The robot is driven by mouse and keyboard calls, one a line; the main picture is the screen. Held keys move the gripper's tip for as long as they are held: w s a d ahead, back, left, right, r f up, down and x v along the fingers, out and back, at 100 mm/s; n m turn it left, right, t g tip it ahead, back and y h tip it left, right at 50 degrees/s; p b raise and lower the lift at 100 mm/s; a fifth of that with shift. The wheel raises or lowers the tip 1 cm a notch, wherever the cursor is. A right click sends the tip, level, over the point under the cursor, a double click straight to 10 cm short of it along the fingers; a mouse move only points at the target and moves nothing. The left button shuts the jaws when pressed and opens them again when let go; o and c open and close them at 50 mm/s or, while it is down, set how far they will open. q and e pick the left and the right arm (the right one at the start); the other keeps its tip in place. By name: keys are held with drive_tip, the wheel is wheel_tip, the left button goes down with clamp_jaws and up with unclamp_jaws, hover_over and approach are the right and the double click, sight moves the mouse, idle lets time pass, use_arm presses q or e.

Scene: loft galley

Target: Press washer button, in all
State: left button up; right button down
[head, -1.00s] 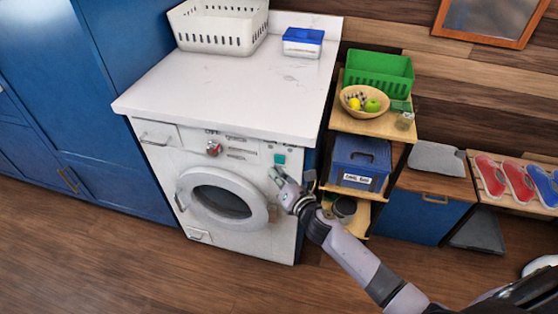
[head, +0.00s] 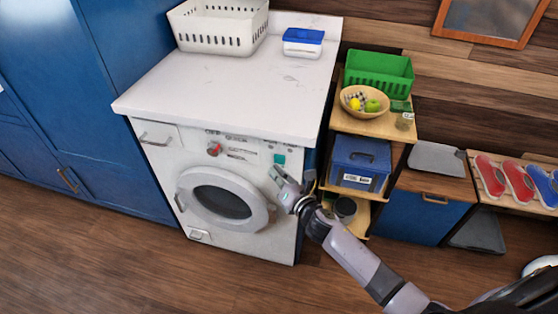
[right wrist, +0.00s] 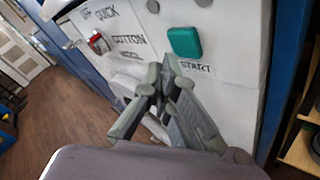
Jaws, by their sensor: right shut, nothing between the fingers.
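The white front-loading washer (head: 165,185) stands under a white counter, its round door (head: 222,200) shut. A teal-green button (head: 280,159) is at the upper right of its front. In the right wrist view the teal button (right wrist: 185,42) sits above the label START. A red knob (head: 214,149) is left of it; it also shows in the right wrist view (right wrist: 98,43). My right gripper (head: 273,173) is shut and empty, just below the button in the head view. In the right wrist view its fingertips (right wrist: 170,68) are lower left of the button; contact cannot be told. My left gripper is not in view.
A white basket (head: 215,42) and a blue-lidded box (head: 303,42) stand on the counter (head: 220,90). A wooden shelf (head: 375,125) with a green crate (head: 378,76), a fruit bowl and a blue bin (head: 360,165) stands close right of the washer. The floor in front is clear.

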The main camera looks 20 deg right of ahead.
drive_tip(key=shift+w, duration=0.1)
idle(0.4)
drive_tip(key=shift+w+d, duration=0.25)
drive_tip(key=shift+w+d, duration=0.25)
drive_tip(key=shift+w, duration=0.2)
idle(1.0)
drive_tip(key=shift+s, duration=0.15)
drive_tip(key=shift+s+a, duration=0.5)
drive_tip(key=shift+s, duration=0.15)
drive_tip(key=shift+s+a, duration=0.7)
drive_tip(key=shift+s, duration=0.35)
drive_tip(key=shift+s+a, duration=0.7)
drive_tip(key=shift+s, duration=0.35)
